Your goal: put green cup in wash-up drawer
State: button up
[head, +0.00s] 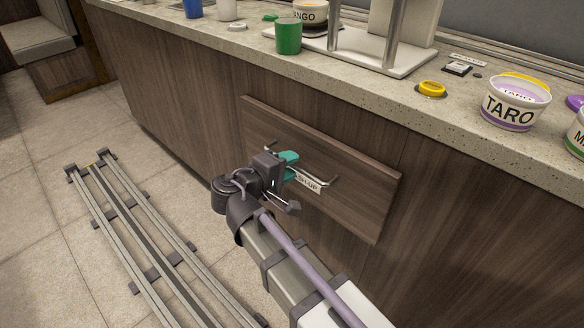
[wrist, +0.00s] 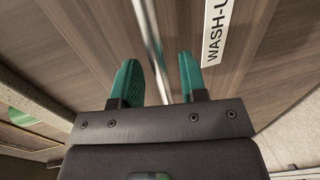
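The green cup (head: 288,37) stands upright on the counter near its front edge. The wash-up drawer (head: 345,205) is a wood panel in the counter front; it looks shut or nearly flush. I see no cup in the gripper.
A floor rail (head: 150,245) lies left. The floor between rail and counter is clear.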

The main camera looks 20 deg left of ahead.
jog(key=shift+x, duration=0.75)
jog(key=shift+c, duration=0.4)
grip_shut()
